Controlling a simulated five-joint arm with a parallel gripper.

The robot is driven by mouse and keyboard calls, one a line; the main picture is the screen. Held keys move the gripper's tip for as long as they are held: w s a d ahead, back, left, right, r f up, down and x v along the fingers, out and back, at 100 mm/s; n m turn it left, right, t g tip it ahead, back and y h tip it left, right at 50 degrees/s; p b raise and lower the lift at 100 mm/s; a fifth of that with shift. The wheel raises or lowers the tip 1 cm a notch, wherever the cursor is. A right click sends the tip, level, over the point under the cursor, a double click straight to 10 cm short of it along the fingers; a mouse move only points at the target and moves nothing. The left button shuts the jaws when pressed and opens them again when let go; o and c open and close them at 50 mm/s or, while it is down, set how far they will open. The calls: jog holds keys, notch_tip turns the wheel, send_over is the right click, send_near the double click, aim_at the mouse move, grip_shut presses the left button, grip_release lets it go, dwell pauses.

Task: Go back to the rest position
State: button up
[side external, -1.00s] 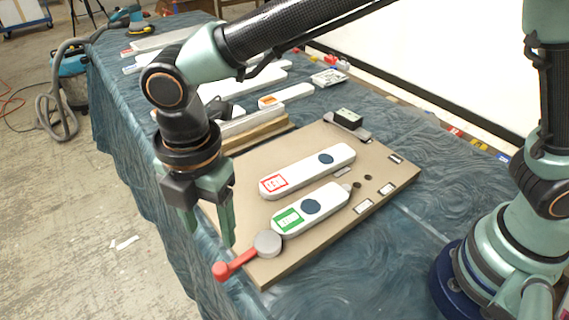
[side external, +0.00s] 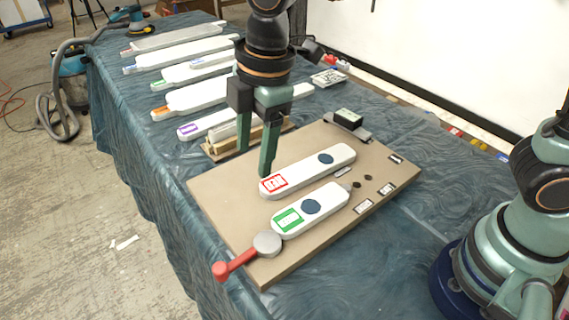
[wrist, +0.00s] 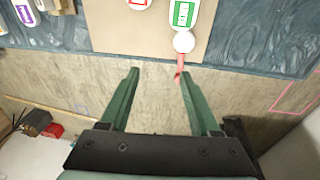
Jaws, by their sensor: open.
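My gripper (side external: 254,160) is open and empty, pointing down above the left back part of the brown board (side external: 230,200) in the side view. In the wrist view its two green fingers (wrist: 155,85) stand apart with nothing between them. A white piece with a red label (side external: 310,170) and a white piece with a green label (side external: 312,208) lie on the board. A grey disc (side external: 267,243) with a red handle (side external: 233,265) sits at the board's near left edge. In the side view one fingertip overlaps the red-labelled piece's left end; I cannot tell the gap.
Several long white pieces with coloured labels (side external: 190,97) lie in a row at the back left of the cloth-covered table (side external: 130,130). A small wooden holder (side external: 225,145) stands behind the board.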

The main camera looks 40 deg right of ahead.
jog(key=s+d+r+m+t, duration=0.1)
jog(key=s+d+m+t, duration=0.1)
jog(key=d+m, duration=0.7)
jog(key=s+d+r+m+t+h, duration=0.1)
jog(key=s+d+r+m+t, duration=0.1)
jog(key=d+m, duration=0.6)
jog(key=s+d, duration=0.1)
jog(key=d, duration=0.6)
jog(key=shift+d+r+m, duration=0.25)
jog(key=shift+m, duration=0.15)
